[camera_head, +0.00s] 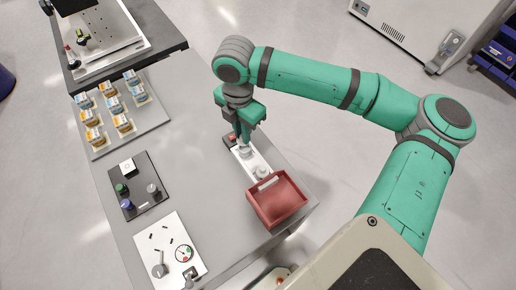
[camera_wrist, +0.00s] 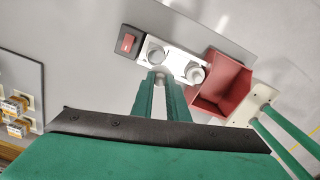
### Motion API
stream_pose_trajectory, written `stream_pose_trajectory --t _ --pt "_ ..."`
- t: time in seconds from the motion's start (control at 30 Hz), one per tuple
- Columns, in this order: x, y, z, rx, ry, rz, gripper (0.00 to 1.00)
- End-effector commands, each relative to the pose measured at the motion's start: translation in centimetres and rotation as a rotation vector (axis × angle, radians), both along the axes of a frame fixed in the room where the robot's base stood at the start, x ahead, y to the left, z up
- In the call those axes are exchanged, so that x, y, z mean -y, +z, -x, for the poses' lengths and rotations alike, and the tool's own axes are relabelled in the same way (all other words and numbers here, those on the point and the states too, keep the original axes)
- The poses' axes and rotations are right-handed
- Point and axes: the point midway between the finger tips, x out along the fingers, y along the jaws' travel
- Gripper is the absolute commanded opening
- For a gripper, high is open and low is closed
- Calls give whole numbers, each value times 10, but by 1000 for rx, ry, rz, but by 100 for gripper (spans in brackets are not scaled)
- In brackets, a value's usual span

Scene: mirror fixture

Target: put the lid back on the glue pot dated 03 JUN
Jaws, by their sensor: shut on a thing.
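A white holder (camera_head: 253,160) lies near the right edge of the grey bench and carries two round pale pots. One pot (camera_head: 261,172) stands at the end by the red bin; it also shows in the wrist view (camera_wrist: 194,74). The other round pale piece (camera_wrist: 157,55) is right at my fingertips. My gripper (camera_head: 243,146) points down over this end of the holder, and its fingers (camera_wrist: 160,76) are closed on a small pale piece, apparently a lid. The fingers partly hide it, and I cannot tell whether it rests on the pot. No date is readable.
A red open bin (camera_head: 276,201) stands close beside the holder. A dark block with a red top (camera_wrist: 128,42) is at its other end. A black panel with knobs (camera_head: 138,187), a white panel (camera_head: 170,255) and a tray of small boxes (camera_head: 113,110) lie to the left.

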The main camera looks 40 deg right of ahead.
Motion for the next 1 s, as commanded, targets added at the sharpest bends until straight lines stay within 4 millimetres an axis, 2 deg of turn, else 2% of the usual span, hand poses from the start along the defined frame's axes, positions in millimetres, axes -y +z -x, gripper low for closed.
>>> stream_pose_trajectory --t 0.1,0.2,1.0 --pt "1 2 -13 7 9 6 0" --pt "1 1 -17 10 12 6 0" --pt "1 -57 -16 10 11 4 0"
